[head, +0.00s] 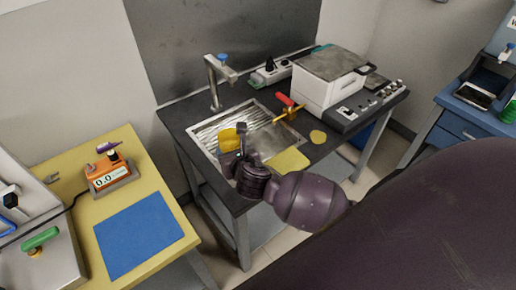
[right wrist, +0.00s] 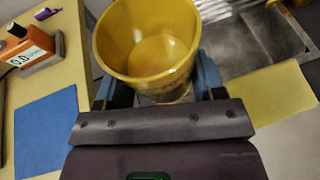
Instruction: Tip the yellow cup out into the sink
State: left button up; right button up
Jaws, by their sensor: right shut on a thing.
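The yellow cup (head: 228,141) is held over the sink (head: 198,143), a metal basin with a ridged floor set in the dark counter. My right gripper (head: 238,155) is shut on the cup. In the right wrist view the yellow cup (right wrist: 112,38) stands between the two blue-grey fingers, its open mouth visible. Its inside looks mostly bare, with a darker patch low down that I cannot identify. In the head view the cup's tilt is hard to tell. My left gripper is not in view.
A tap (head: 214,85) rises behind the sink. A red-handled tool (head: 285,100) and a white machine (head: 325,88) stand further right. A yellow table (head: 150,180) is on the left.

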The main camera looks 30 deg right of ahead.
jog(key=w+d+f+m+h, duration=0.1)
jog(key=w+f+m+h, duration=0.1)
jog(key=w+f, duration=0.4)
jog(key=shift+w+d+f+g, duration=0.3)
jog(key=shift+d+f, duration=0.1)
jog(key=shift+f, duration=0.9)
jog(key=d+m+y+b, duration=0.1)
jog(key=d+f+m+y+b, duration=0.1)
jog(key=d+m+y+b, duration=0.1)
jog(key=d+f+m+g+y+b, duration=0.1)
jog(key=b, duration=0.1)
jog(key=shift+d+f+m, duration=0.15)
jog(key=shift+f+m, duration=0.05)
jog(key=shift+m, duration=0.1)
jog(key=shift+w+d+r+m+y+b, duration=0.15)
jog(key=shift+r+m+y+b, duration=0.2)
jog(key=shift+y, duration=0.25)
dwell(0.4)
jog(key=shift+f+m+y+b, duration=0.35)
jog(key=shift+m+y+b, duration=0.15)
jog(key=shift+b, duration=0.3)
jog(key=shift+r+m+y, duration=0.25)
jog(key=shift+y, duration=0.05)
dwell(0.4)
